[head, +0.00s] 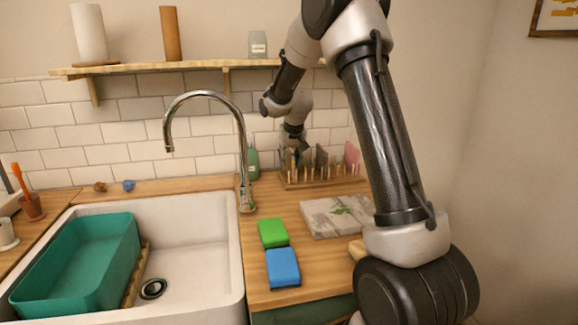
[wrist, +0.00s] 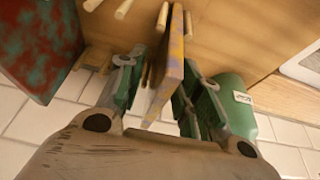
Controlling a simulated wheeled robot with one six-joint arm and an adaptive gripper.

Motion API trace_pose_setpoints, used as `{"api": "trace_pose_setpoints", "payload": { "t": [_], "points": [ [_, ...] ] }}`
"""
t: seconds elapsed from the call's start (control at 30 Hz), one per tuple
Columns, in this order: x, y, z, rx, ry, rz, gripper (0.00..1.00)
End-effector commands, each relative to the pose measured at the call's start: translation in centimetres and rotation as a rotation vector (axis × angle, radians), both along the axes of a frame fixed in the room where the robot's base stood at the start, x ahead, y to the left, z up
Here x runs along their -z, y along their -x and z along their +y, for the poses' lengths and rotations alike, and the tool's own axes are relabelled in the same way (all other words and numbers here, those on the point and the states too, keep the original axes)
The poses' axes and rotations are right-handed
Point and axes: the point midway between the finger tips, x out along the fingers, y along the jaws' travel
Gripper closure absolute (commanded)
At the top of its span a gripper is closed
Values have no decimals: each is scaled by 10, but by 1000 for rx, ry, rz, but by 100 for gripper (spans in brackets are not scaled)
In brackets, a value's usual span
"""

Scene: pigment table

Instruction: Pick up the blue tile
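My gripper (head: 293,146) is at the left end of the wooden rack (head: 325,182) on the counter. In the wrist view my gripper (wrist: 158,82) is open, with its fingers on either side of a thin upright tile (wrist: 174,58). The tile shows mottled yellow and grey-purple on its edge and side; I cannot tell whether it is the blue one. A gap shows on its left; contact on its right is unclear. A red and teal mottled tile (wrist: 42,45) stands to the left. In the head view a dark grey-green tile (head: 322,160) and a pink tile (head: 352,155) stand in the rack.
A green bottle (wrist: 238,95) stands close beside my right finger. Wooden rack pegs (wrist: 124,9) stand around the tile. The tiled wall is close behind.

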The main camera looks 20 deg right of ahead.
Motion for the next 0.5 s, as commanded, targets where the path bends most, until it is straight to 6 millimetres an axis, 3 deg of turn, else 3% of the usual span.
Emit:
{"api": "trace_pose_setpoints", "payload": {
  "t": [0.1,0.3,0.5],
  "points": [
    [14,-5,-2,0,0,0,65],
    [15,-6,-2,0,0,-1,65],
    [14,-6,-2,0,0,-1,100]
  ]
}}
